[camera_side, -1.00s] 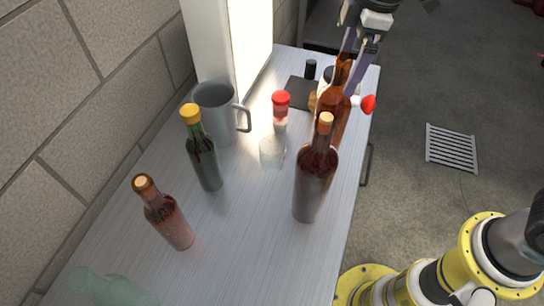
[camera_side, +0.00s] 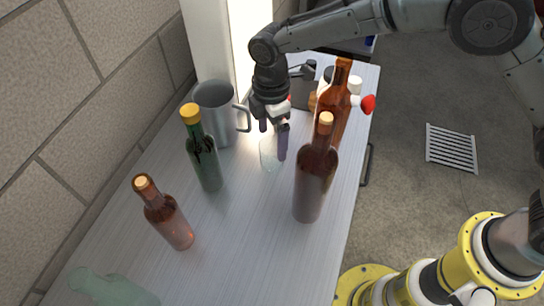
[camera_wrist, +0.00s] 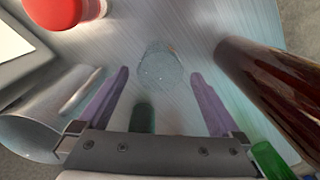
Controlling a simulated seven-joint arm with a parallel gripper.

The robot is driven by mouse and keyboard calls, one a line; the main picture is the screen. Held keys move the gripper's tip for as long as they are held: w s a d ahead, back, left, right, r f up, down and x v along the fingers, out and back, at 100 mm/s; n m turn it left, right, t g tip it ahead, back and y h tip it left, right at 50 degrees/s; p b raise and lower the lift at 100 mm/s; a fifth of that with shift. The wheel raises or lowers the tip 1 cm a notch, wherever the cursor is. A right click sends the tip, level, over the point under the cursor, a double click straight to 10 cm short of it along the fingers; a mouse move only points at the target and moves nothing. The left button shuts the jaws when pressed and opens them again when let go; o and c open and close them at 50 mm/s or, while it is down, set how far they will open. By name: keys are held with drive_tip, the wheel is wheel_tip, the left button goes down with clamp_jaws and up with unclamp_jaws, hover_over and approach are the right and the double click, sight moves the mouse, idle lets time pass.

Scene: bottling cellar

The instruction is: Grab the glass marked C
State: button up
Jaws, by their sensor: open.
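A small clear glass (camera_side: 267,153) stands on the bench in the middle of the side view, partly covered by my gripper. It also shows in the wrist view (camera_wrist: 160,64) as a pale round outline on the bench. I cannot read any mark on it. My gripper (camera_side: 273,144) is open and points down over the glass. In the wrist view, the fingers of my gripper (camera_wrist: 160,75) are spread wide with the glass beyond and between their tips. I cannot tell whether they touch it.
A tall dark brown bottle (camera_side: 315,178) stands close on the right, another brown bottle (camera_side: 335,100) behind it. A grey mug (camera_side: 216,112) and a yellow-capped green bottle (camera_side: 204,160) stand left. A small reddish bottle (camera_side: 168,218) stands in front. A red lid (camera_wrist: 65,10) is near the glass.

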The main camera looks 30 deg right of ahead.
sight(274, 153)
drive_tip(key=shift+d+f, duration=0.2)
drive_tip(key=shift+f, duration=2.95)
drive_tip(key=shift+r, duration=0.1)
drive_tip(key=c, duration=1.3)
